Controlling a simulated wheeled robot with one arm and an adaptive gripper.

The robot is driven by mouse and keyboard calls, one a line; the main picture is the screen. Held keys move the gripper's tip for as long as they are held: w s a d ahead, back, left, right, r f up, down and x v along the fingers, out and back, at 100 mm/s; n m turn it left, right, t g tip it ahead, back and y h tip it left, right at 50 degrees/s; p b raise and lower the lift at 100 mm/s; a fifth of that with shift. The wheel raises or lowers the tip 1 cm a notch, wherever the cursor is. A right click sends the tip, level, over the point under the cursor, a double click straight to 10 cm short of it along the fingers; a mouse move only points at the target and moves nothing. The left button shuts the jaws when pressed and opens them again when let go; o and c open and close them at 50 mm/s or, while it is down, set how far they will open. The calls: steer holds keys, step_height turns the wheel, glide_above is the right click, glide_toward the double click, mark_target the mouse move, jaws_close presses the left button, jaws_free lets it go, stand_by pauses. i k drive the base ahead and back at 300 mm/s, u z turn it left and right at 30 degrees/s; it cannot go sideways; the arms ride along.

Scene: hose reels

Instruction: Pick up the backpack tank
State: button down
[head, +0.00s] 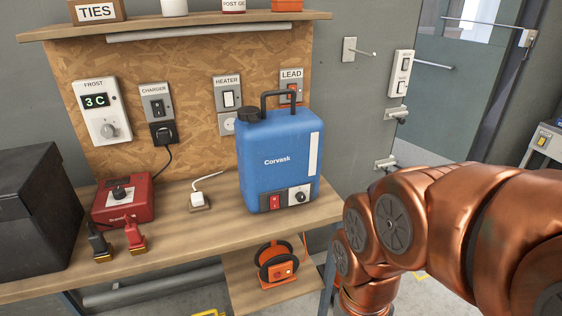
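The backpack tank (281,165) is a blue upright container marked "Corvask". It has a black cap at its upper left, a black bar handle on top, and a grey panel with a red switch and a dark knob at its base. It stands on the wooden bench near its right end. My copper-coloured arm fills the right side of the head view, to the right of the tank. My gripper is not in view.
A red charger box (123,201), two clamps (134,236) and a white plug (200,201) sit left on the bench (190,240). A black box (36,212) stands far left. A shelf (170,24) hangs above. An orange reel (276,264) rests on the lower shelf.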

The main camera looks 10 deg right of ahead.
mark_target(280, 153)
steer(key=z, duration=1.15)
steer(key=i, duration=0.6)
steer(key=u, duration=1.85)
